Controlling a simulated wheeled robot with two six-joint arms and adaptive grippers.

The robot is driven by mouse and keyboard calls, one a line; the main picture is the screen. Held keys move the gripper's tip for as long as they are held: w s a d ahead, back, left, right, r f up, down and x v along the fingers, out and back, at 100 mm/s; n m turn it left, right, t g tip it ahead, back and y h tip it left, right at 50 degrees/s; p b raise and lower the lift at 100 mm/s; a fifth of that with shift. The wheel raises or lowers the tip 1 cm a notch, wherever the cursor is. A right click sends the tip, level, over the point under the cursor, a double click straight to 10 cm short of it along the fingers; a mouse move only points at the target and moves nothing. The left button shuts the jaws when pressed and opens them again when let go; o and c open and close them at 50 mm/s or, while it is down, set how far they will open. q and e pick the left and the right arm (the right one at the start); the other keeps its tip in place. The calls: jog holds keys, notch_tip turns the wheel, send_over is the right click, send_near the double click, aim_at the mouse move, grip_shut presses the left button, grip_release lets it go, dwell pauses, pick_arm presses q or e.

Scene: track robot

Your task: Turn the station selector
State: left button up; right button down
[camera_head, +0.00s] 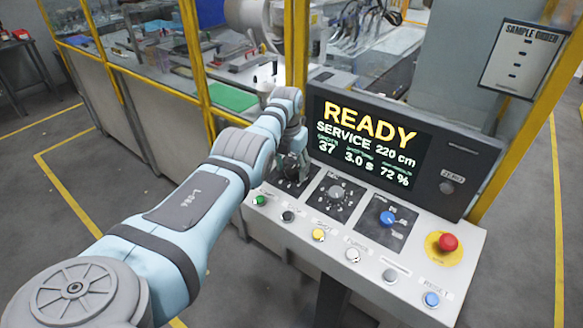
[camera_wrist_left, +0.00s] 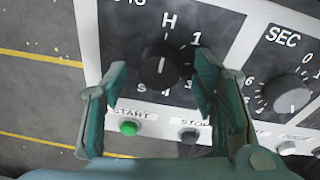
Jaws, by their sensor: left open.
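A round black selector knob (camera_wrist_left: 159,66) with a white pointer line shows in the left wrist view. My left gripper (camera_head: 293,163) is open over the left end of the sloped console. In the wrist view its green-padded fingers stand on either side of the knob, with gaps to it. I cannot tell how far above the knob the fingertips are. My right gripper is not in view.
The console (camera_head: 465,277) also bears a grey dial (camera_head: 336,195), a blue knob (camera_head: 387,218), a red mushroom button (camera_head: 447,243) and several push buttons along its front. A raised screen (camera_head: 365,145) reading "READY" stands close behind the gripper. Yellow-framed glass lies beyond.

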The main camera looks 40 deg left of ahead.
aim_at(292, 170)
pick_arm(q)
notch_tip(292, 170, up, 10)
jog(key=shift+f, duration=0.1)
dwell(0.4)
